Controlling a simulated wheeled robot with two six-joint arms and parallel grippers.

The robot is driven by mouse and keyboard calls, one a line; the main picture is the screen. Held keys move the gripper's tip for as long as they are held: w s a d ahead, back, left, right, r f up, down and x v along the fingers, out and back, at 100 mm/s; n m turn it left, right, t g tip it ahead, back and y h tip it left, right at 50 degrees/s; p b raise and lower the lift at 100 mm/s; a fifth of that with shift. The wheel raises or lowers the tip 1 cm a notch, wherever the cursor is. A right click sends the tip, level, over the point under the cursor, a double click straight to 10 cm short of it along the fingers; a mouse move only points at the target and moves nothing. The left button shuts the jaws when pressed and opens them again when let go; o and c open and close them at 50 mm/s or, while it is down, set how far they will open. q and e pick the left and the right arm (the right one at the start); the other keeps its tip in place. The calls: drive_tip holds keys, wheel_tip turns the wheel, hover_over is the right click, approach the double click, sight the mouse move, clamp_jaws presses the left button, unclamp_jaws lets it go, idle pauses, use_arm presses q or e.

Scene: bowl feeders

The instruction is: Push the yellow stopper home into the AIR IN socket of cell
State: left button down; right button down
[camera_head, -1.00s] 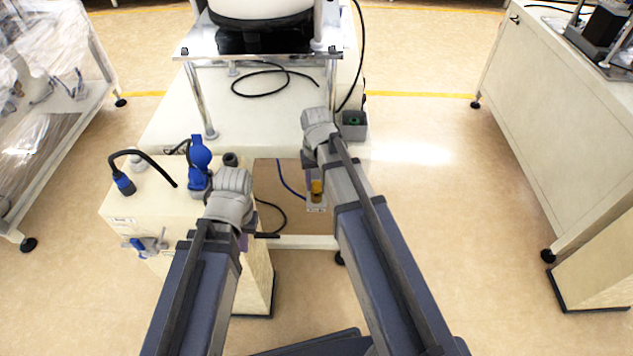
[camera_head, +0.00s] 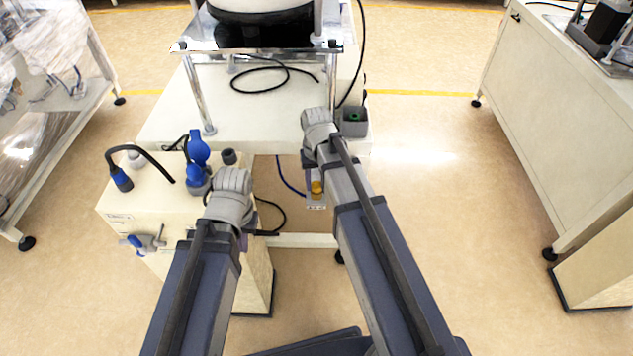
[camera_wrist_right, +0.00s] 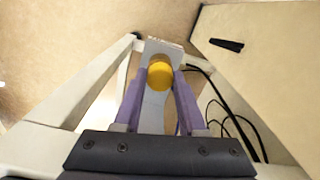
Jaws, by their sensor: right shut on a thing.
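The yellow stopper (camera_head: 316,188) shows just below my right wrist in the head view, in front of a small pale bracket (camera_head: 315,205). In the right wrist view the stopper (camera_wrist_right: 160,75) is a round yellow face between the purple fingertips of my right gripper (camera_wrist_right: 161,82), which is shut on it. A pale grey plate (camera_wrist_right: 154,112) lies behind and below it. The AIR IN socket cannot be made out, so how deep the stopper sits cannot be told. My left gripper (camera_head: 242,240) is mostly hidden under its own wrist; its jaws cannot be read.
A cream cabinet (camera_head: 125,213) with blue fittings and a black hose stands at left. The white bench (camera_head: 250,110) carries a bowl feeder and loose black cable. A grey box (camera_head: 354,122) sits at the bench's right corner. Open floor lies to the right.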

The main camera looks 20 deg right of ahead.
drive_tip(key=shift+c, duration=1)
unclamp_jaws()
drive_tip(key=shift+r, duration=0.15)
drive_tip(key=shift+r+p, duration=3.45)
drive_tip(key=shift+p, duration=0.25)
drive_tip(key=shift+r, duration=0.1)
wheel_tip(320, 180, up, 4)
drive_tip(key=p, duration=0.4)
